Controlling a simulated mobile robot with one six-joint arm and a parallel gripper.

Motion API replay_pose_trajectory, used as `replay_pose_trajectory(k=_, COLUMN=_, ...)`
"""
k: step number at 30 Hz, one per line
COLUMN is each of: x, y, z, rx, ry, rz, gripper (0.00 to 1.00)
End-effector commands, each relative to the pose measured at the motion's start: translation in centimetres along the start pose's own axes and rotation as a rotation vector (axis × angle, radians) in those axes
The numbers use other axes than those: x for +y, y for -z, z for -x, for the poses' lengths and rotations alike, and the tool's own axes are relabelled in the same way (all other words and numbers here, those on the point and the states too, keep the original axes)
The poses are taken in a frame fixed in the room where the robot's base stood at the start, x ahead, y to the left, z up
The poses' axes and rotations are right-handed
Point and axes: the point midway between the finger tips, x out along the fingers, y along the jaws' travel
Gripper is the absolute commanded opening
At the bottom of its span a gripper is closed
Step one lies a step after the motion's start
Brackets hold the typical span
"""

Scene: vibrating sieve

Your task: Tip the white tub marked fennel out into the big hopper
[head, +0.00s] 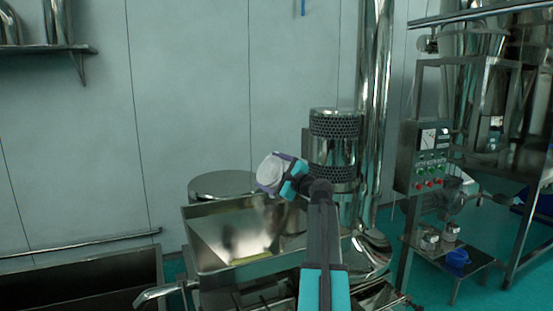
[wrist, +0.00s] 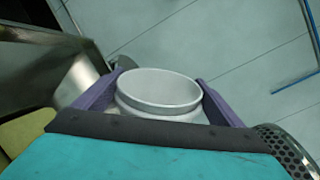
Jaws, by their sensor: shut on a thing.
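A white tub (head: 268,171) is held in my gripper (head: 279,173) above the right part of the big steel hopper (head: 205,258). In the head view the tub looks tilted, its round end turned to the left and toward the camera. In the wrist view the tub's open mouth (wrist: 160,88) sits between the two purple fingers, and its inside looks pale, so I cannot tell what it holds. No fennel marking can be read. The hopper's metal wall also shows at the left of the wrist view (wrist: 35,72). A yellowish patch (head: 252,257) shows low in the hopper.
A steel column with perforated bands (head: 335,150) stands close behind and right of my gripper. A round steel lid (head: 223,185) is behind the hopper. A control box (head: 425,158) and a low shelf with small metal containers and a blue tub (head: 457,259) stand at right.

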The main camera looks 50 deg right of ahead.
Motion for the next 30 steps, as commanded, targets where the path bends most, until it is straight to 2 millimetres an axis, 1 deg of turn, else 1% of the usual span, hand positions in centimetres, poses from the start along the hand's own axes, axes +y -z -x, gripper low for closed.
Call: replay_pose_trajectory(k=30, x=-0.18, y=-0.17, z=0.01, rx=0.0, ry=0.001, rz=-0.268, gripper=0.57)
